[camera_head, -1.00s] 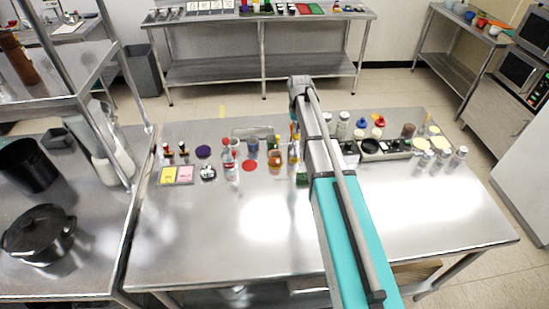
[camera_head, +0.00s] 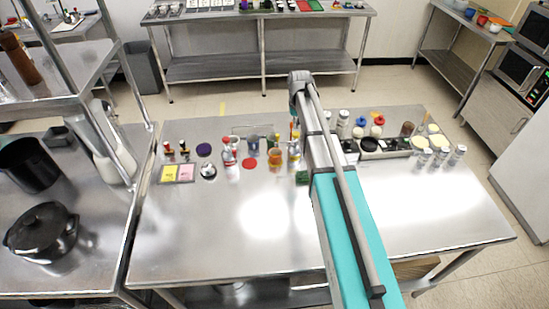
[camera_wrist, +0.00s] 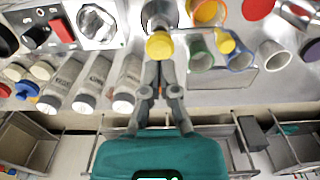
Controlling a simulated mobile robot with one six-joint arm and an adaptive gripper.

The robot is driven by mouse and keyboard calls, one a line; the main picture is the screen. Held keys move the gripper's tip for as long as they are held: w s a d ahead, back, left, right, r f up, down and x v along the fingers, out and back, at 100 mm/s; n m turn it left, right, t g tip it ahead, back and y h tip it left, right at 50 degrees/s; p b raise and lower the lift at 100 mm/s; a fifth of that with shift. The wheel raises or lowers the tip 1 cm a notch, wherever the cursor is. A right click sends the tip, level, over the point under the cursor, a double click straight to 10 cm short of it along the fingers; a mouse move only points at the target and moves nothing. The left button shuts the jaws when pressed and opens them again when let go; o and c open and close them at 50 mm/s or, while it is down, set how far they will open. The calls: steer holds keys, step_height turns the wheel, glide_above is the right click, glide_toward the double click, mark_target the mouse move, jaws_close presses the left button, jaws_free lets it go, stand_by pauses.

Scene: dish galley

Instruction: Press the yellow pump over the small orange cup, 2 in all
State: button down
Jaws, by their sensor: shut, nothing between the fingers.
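The yellow pump head (camera_wrist: 159,45) is a round yellow knob near the top centre of the wrist view. My gripper (camera_wrist: 160,68) is shut and empty, with its fingertips right at the knob's near edge; I cannot tell whether they touch. What lies under the knob is mostly hidden. In the head view an orange cup-like thing (camera_head: 275,158) stands among the bottles, left of my arm. I cannot tell surely which item in the wrist view is the small orange cup. In the head view my gripper is largely hidden behind the arm.
Clear and red-capped bottles (camera_head: 229,160) stand to the left on the steel table (camera_head: 215,235). The table front is clear.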

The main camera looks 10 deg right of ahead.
steer(key=shift+r, duration=0.1)
step_height(320, 180, up, 6)
steer(key=p, duration=0.6)
stand_by(0.4)
steer(key=s+f+b, duration=0.5)
steer(key=s, duration=0.8)
steer(key=s+f+b, duration=0.4)
steer(key=s+f, duration=0.1)
steer(key=s, duration=0.8)
steer(key=shift+a+b, duration=0.15)
steer(key=shift+b, duration=0.25)
